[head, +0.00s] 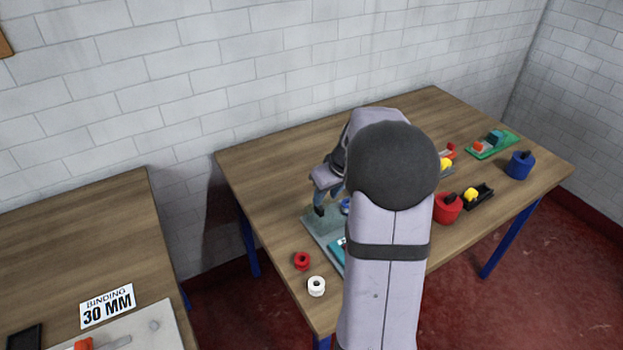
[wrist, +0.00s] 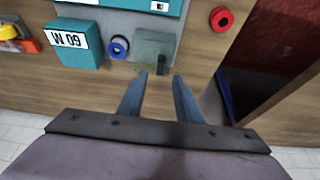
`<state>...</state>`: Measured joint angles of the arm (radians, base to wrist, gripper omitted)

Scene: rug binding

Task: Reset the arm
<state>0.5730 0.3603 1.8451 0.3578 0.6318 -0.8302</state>
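My gripper (head: 322,200) hangs over the left part of the far workbench, above a grey base plate (head: 318,228). In the wrist view my gripper (wrist: 160,88) shows two blue-grey fingers spread apart, with nothing between them. Ahead of the fingertips is a grey block (wrist: 153,46) with a dark lever-like piece; I cannot tell whether the fingers touch it. My own arm hides much of the middle of the bench in the head view.
A blue spool (wrist: 118,47) and a teal block marked W 09 (wrist: 74,43) are close by. A red spool (head: 302,261) and a white spool (head: 316,286) stand near the bench's left edge. Red (head: 447,208) and blue (head: 519,166) containers stand right. A brick wall (head: 250,70) rises behind.

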